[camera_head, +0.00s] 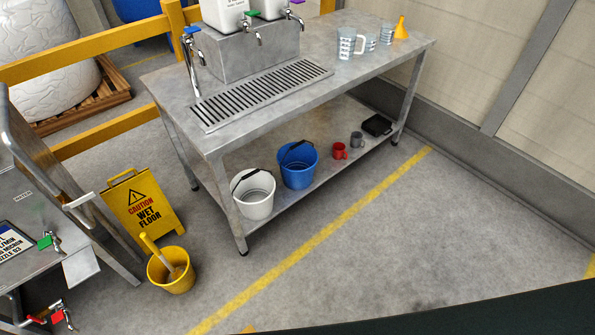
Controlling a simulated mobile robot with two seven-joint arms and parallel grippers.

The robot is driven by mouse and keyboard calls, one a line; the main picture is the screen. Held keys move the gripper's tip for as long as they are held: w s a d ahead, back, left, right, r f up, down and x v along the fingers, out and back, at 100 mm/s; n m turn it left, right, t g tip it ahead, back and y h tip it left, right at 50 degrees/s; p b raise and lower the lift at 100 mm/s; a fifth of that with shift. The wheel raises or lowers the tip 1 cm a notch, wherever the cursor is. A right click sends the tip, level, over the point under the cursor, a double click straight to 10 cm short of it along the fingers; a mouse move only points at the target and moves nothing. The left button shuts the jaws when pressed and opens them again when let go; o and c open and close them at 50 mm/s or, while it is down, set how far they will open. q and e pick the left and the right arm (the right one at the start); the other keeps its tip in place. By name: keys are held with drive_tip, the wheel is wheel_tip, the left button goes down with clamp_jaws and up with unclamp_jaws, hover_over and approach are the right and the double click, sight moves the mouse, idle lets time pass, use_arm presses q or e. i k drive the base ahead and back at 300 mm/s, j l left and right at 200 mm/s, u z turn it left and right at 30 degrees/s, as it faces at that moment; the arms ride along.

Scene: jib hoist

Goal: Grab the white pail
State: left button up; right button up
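The white pail (254,199) stands upright on the lower shelf of the steel table, near its left front leg. Its dark handle rests over the rim, and its inside shows as empty as far as I can see. A blue pail (298,168) stands to its right on the same shelf. Neither of my grippers shows in the head view.
The steel table (345,75) overhangs the shelf, with its front leg (231,210) close to the pail. A yellow bucket (172,279) and wet-floor sign (142,210) stand at the left. A red mug (340,151) is farther right. Floor in front is clear.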

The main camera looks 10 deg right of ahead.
sight(252, 190)
drive_tip(key=i+l+u, duration=0.1)
drive_tip(key=i+l, duration=0.15)
drive_tip(key=i+l+u, duration=0.1)
drive_tip(key=i+l, duration=0.15)
drive_tip(key=l, duration=0.15)
drive_tip(key=i+l+u, duration=0.1)
drive_tip(key=l, duration=0.25)
drive_tip(key=i+l+u, duration=0.1)
drive_tip(key=i+l, duration=0.2)
drive_tip(key=i+l+u, duration=0.1)
drive_tip(key=l, duration=0.35)
drive_tip(key=i+l+u, duration=0.1)
drive_tip(key=i+l, duration=0.2)
drive_tip(key=i+l+u, duration=0.1)
drive_tip(key=l, duration=0.4)
drive_tip(key=i, duration=0.05)
